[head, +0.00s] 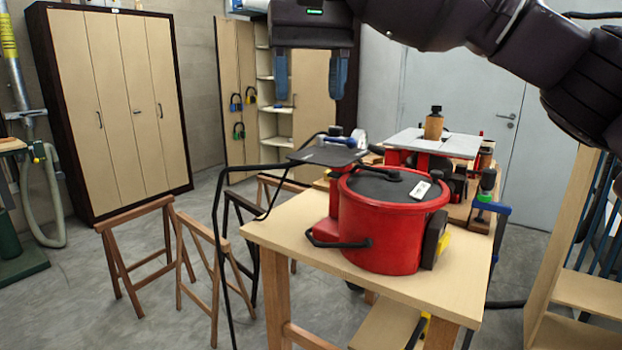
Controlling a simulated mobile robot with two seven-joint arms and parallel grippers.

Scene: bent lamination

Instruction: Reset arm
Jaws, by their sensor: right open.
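My right gripper (310,78) shows at the top middle of the head view, pointing down with its two blue-grey fingers apart. It is open and nothing shows between the fingers. My right arm (480,40) comes in from the upper right and stretches across the top of the view. The gripper hangs in the air in front of the far cabinets, above the level of the workbench and touching nothing that I can see. My left gripper is not in view.
A red pot-like machine (378,230) with a dark lid stands on a wooden bench (300,240). Wooden trestles (145,245) stand left. A wooden shelf (575,290) stands right. Floor (90,290) is clear at lower left.

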